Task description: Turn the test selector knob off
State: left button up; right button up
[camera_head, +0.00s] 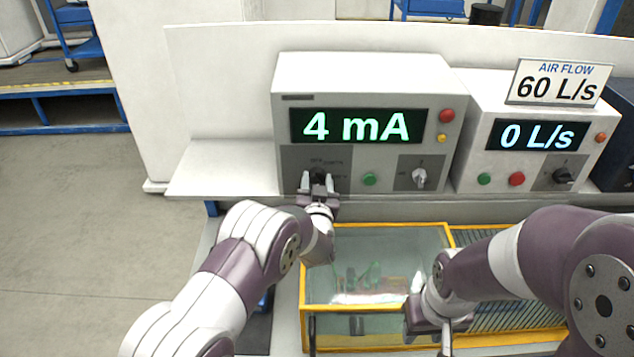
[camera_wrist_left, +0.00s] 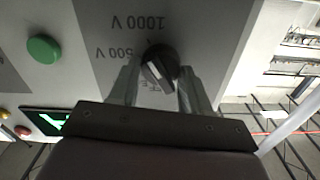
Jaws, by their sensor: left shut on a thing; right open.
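The test selector knob (camera_wrist_left: 160,66) is a round black knob with a pale pointer mark on a dark grey panel. In the left wrist view, upside down, "1000 V" and "500 V" labels show around it; another label is partly hidden. My left gripper (camera_wrist_left: 158,80) has one finger on each side of the knob and is shut on it. In the head view, the left gripper (camera_head: 318,184) reaches the lower left panel of the 4 mA tester (camera_head: 365,82) and partly covers the knob (camera_head: 317,174). My right gripper (camera_head: 430,318) is open over the tank's right front.
The tester also has a green button (camera_head: 369,179), a silver knob (camera_head: 419,177) and a red button (camera_head: 447,115). An air flow unit (camera_head: 490,150) reading 0 L/s stands to its right. A yellow-framed clear tank (camera_head: 375,228) lies below the shelf.

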pick_arm(q)
jog(key=shift+a+f+n+b, duration=0.1)
jog(key=shift+f+n+b, duration=0.1)
jog(key=shift+n+b, duration=7.95)
jog(key=shift+a+f+n+b, duration=0.1)
jog(key=shift+f+n+b, duration=0.05)
jog(key=shift+n+b, duration=8)
jog(key=shift+m+b, duration=1.3)
jog(key=shift+b, duration=0.25)
jog(key=o, duration=1.1)
jog(key=shift+c, duration=0.2)
